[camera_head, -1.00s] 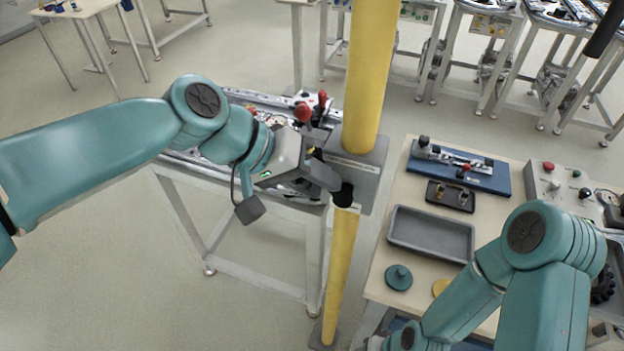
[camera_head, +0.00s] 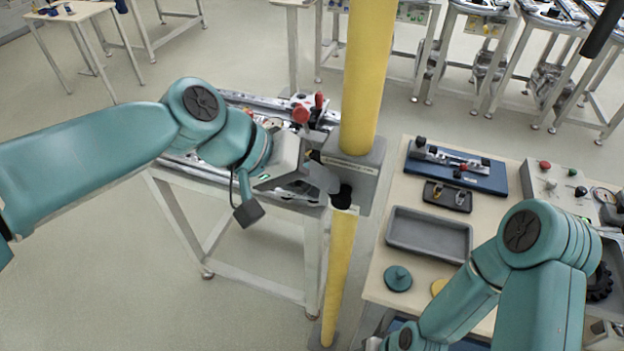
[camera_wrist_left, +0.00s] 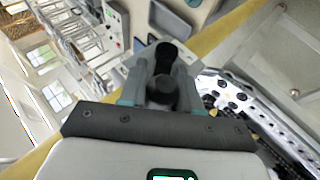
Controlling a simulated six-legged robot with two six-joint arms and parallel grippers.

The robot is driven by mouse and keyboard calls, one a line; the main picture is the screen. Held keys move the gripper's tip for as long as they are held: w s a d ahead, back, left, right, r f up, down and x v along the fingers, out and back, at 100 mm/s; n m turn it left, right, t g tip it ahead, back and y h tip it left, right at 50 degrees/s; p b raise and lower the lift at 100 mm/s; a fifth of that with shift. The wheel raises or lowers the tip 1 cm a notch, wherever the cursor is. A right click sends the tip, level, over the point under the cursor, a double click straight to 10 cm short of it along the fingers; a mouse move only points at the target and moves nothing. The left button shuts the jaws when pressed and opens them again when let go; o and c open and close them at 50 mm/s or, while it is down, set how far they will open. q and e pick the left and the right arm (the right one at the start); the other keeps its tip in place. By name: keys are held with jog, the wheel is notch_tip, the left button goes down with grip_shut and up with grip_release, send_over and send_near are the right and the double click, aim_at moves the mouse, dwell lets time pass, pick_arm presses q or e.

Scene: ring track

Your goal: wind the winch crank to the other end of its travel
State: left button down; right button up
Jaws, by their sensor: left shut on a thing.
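The winch is a grey box (camera_head: 358,172) on a yellow post (camera_head: 368,80). Its crank ends in a black knob (camera_head: 342,196) at the box's lower front. My left gripper (camera_head: 332,188) reaches in from the left and is shut on the crank knob. In the left wrist view the black knob (camera_wrist_left: 162,92) sits between the two fingers, with a second dark round part just beyond it. The crank's arm is mostly hidden behind the gripper. My right gripper is out of view; only its teal arm shows at lower right.
Behind my left arm stands a white-framed bench (camera_head: 230,272) with rails and red-knobbed levers (camera_head: 301,113). Right of the post, a table holds a grey tray (camera_head: 430,232), a blue fixture (camera_head: 458,168) and a control box (camera_head: 556,188). Open floor lies at left.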

pick_arm(q)
jog(key=shift+d+r, duration=0.1)
jog(key=shift+r, duration=0.25)
jog(key=c, duration=1.1)
grip_release()
jog(key=shift+c, duration=0.2)
jog(key=shift+o, duration=1.2)
jog(key=shift+d, duration=0.1)
jog(key=b+v, duration=0.1)
jog(key=v, duration=1.5)
jog(key=shift+s, duration=0.15)
